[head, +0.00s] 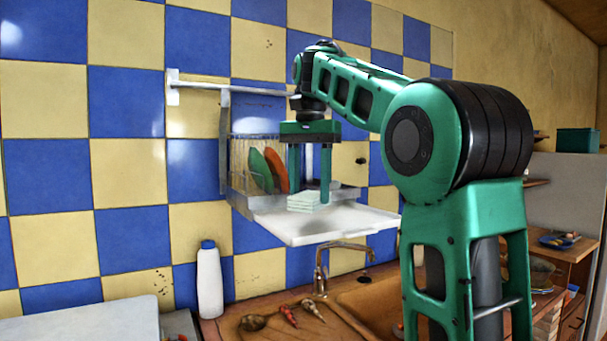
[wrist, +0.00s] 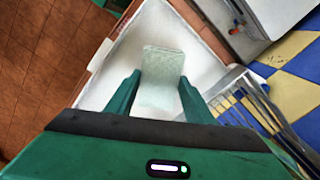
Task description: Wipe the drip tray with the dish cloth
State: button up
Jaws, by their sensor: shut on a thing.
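The dish cloth (head: 302,203) is a pale green folded pad. My gripper (head: 309,197) points down with its two green fingers on either side of the cloth, shut on it. The wrist view shows the cloth (wrist: 162,68) between the fingers (wrist: 160,82). The drip tray (head: 345,220) is a white, flat panel sticking out from under the wall dish rack. The cloth is over the tray's rear part, and a shadow falls on the tray in front of it. I cannot tell whether cloth and tray touch. The tray (wrist: 207,55) also fills much of the wrist view.
The wire dish rack (head: 240,165), holding a green and an orange plate, is close behind my gripper. A rail (head: 205,85) runs along the tiled wall. Below are a tap (head: 321,268), a white bottle (head: 209,280) and several small items on the wooden counter.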

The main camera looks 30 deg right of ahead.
jog(key=shift+r, duration=1.9)
jog(key=shift+s, duration=0.1)
